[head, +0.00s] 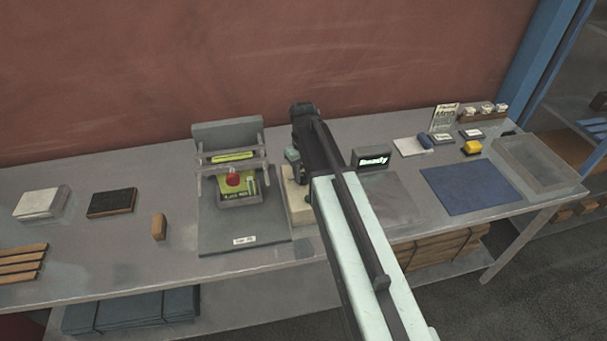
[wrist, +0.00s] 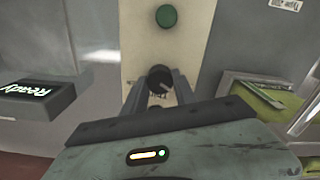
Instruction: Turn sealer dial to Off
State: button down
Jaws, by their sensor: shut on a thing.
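The black round dial (wrist: 160,78) sits on a cream panel (wrist: 199,15) in the wrist view. My gripper (wrist: 160,86) is shut on the dial, with one finger on each side of it. Dark lettering shows just below the dial, partly hidden, and I cannot read which setting the dial points to. A round green button (wrist: 166,16) is on the same panel, above the dial in the picture. In the head view the cream box (head: 299,203) stands right of the grey sealer (head: 228,132), and my arm hides the dial.
A dark display reading "Ready" (head: 371,158) stands right of my arm and also shows in the wrist view (wrist: 37,91). A blue mat (head: 464,187) and a clear tray (head: 536,162) lie farther right.

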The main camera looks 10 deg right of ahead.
aim_at(304, 176)
jog(key=c, duration=1)
grip_release()
notch_tip(304, 176, up, 8)
jog(key=p, duration=0.8)
jog(key=shift+f, duration=0.15)
